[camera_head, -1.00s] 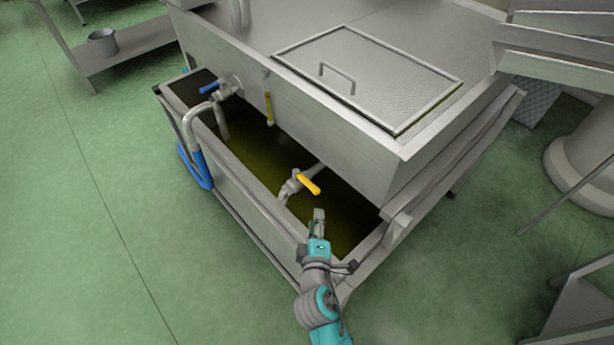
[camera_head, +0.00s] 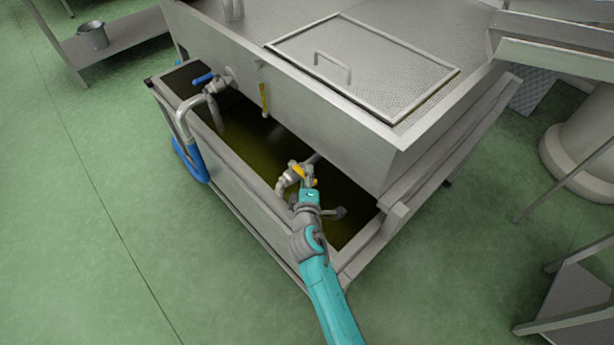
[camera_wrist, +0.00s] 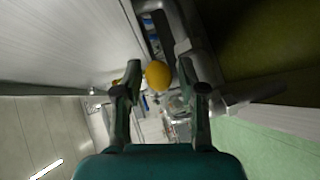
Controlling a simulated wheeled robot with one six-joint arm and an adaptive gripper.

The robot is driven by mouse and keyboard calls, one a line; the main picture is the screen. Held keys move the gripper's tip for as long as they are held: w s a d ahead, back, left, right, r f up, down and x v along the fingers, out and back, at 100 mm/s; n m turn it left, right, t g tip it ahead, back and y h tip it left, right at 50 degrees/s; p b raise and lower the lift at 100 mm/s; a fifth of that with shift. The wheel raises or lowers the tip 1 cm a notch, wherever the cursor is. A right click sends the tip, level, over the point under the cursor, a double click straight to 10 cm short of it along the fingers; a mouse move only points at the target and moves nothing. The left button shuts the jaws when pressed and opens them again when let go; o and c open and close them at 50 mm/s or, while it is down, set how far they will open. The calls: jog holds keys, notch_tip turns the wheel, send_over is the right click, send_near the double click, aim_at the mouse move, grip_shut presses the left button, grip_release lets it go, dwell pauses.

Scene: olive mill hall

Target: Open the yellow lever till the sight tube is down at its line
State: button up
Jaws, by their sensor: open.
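The yellow lever (camera_head: 299,171) sits on a grey valve (camera_head: 288,182) low on the front of the steel tank, over the trough. My gripper (camera_head: 308,178) is at the lever and partly covers it in the head view. In the wrist view the lever's rounded yellow end (camera_wrist: 157,74) shows between the open fingers of my gripper (camera_wrist: 158,80), with no clear contact. The sight tube (camera_head: 264,98) is a narrow upright tube with yellow in it on the tank's front wall. Its line is too small to make out.
A blue-handled valve (camera_head: 203,78) with a bent pipe stands left of the sight tube. A lidded hatch (camera_head: 362,68) tops the tank.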

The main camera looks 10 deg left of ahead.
jog(key=shift+w, duration=0.2)
grip_shut()
jog(key=shift+s+a+f, duration=0.1)
jog(key=shift+a, duration=0.05)
jog(key=a+m+g+h, duration=0.1)
jog(key=m+h, duration=0.2)
jog(key=h, duration=0.1)
jog(key=s+a+m+g+h, duration=0.1)
jog(key=a+m+g+h, duration=0.1)
jog(key=m+h, duration=0.2)
jog(key=s+a+m+g+h, duration=0.1)
jog(key=a+m+h, duration=0.1)
jog(key=h, duration=0.3)
jog(key=shift+s+m+g, duration=0.1)
jog(key=shift+m+g, duration=0.2)
jog(key=shift+m, duration=0.6)
jog(key=shift+h, duration=0.4)
